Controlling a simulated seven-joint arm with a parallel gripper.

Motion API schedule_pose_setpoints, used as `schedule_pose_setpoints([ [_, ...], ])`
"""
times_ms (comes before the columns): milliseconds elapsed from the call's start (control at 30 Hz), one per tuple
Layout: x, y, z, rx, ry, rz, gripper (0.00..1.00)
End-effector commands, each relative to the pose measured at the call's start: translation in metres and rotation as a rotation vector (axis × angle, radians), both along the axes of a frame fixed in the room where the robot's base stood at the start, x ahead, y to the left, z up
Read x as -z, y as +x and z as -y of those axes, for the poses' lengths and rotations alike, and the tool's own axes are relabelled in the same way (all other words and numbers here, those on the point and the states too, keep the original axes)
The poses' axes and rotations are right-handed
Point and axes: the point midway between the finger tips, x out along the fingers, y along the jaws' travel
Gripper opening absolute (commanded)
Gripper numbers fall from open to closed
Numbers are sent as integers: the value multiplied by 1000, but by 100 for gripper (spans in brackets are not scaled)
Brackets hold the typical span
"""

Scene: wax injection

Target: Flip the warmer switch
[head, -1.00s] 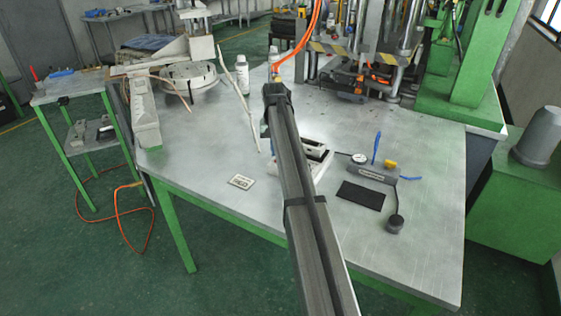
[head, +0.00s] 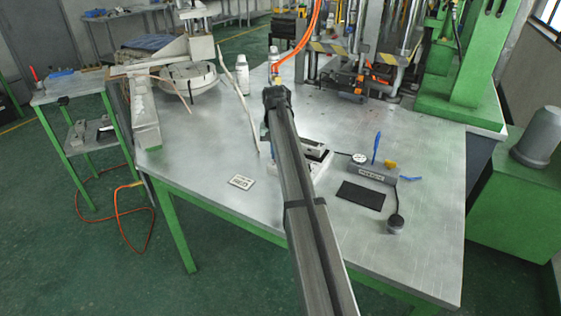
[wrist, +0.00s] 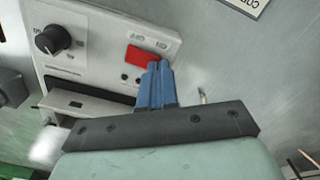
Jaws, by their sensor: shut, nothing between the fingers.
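The warmer (wrist: 90,22) is a pale box with a black knob (wrist: 52,40), small marks and a red switch (wrist: 140,56) on its panel. In the wrist view, the blue fingers of my gripper (wrist: 157,66) are shut together with nothing between them. Their tips appear right beside the lower right part of the red switch; I cannot tell whether they touch it.
A printed card (head: 241,182) lies left of the warmer. A black pad (head: 360,196), a grey device (head: 373,173) and a small dark cylinder (head: 395,224) are to its right. White bottles (head: 242,75) stand farther back. The front left of the metal table is clear.

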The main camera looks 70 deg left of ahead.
Motion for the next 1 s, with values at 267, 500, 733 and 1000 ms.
schedule_pose_setpoints([
  [267,4,0,0,0,0,0,0],
  [500,7,0,0,0,0,0,0],
  [733,4,0,0,0,0,0,0],
  [1000,-10,0,0,0,0,0,0],
])
